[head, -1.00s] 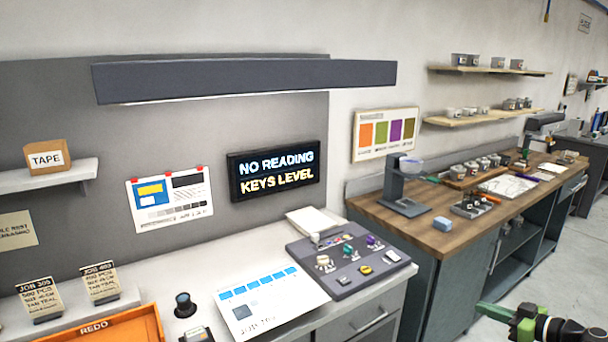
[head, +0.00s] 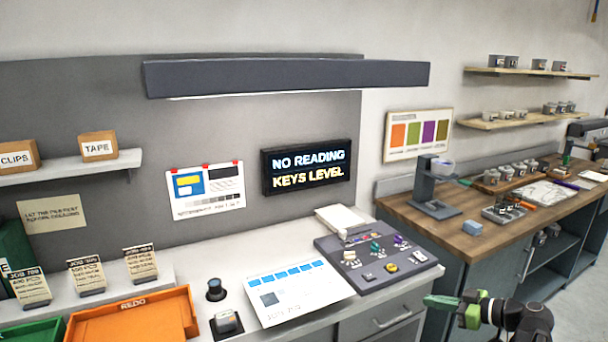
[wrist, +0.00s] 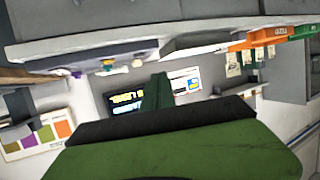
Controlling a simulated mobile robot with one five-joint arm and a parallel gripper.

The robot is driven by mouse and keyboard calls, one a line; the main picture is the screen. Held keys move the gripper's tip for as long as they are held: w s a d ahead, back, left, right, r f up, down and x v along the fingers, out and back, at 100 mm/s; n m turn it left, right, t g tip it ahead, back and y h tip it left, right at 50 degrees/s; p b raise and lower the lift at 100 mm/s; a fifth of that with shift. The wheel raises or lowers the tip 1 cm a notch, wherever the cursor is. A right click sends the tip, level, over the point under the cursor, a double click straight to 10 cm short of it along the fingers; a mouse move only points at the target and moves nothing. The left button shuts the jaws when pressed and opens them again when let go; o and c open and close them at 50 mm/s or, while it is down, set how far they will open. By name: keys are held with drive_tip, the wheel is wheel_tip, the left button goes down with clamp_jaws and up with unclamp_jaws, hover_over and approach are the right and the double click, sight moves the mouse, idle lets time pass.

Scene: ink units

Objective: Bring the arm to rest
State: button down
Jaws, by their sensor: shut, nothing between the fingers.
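My gripper (head: 440,301) is at the lower right of the head view, in front of the grey drawer cabinet and below the countertop's level in the picture. Its green fingers are shut with nothing between them. My dark arm links show to its right. In the wrist view the green gripper body fills the bottom and the closed fingers (wrist: 157,93) point toward the counter and wall. That view appears upside down. The gripper touches nothing that I can see.
A pale counter holds a grey key console (head: 378,262), a printed sheet (head: 318,296) and an orange tray (head: 165,318). A wall display (head: 306,166) reads "NO READING KEYS LEVEL". A wooden bench (head: 455,243) stands at right. Clear floor shows at the lower right.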

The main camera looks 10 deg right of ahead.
drive_tip(key=w+a+f+n+g, duration=0.1)
drive_tip(key=a+f+g, duration=0.2)
drive_tip(key=a, duration=0.7)
drive_tip(key=w+a+f+n+g, duration=0.1)
drive_tip(key=a+f+g, duration=0.2)
drive_tip(key=a, duration=0.7)
drive_tip(key=w+a+f+n+g, duration=0.1)
drive_tip(key=a+f+g, duration=0.2)
drive_tip(key=a, duration=0.8)
drive_tip(key=s+a+f+m+g+h, duration=0.2)
drive_tip(key=s+a+f+h, duration=0.2)
drive_tip(key=a+f, duration=0.15)
drive_tip(key=d+f+m+h, duration=0.1)
drive_tip(key=d+m+h, duration=0.3)
drive_tip(key=d+m, duration=0.3)
drive_tip(key=shift+s+d+f+m+h, duration=0.15)
drive_tip(key=shift+s+d+m+h, duration=0.2)
drive_tip(key=shift+m, duration=0.45)
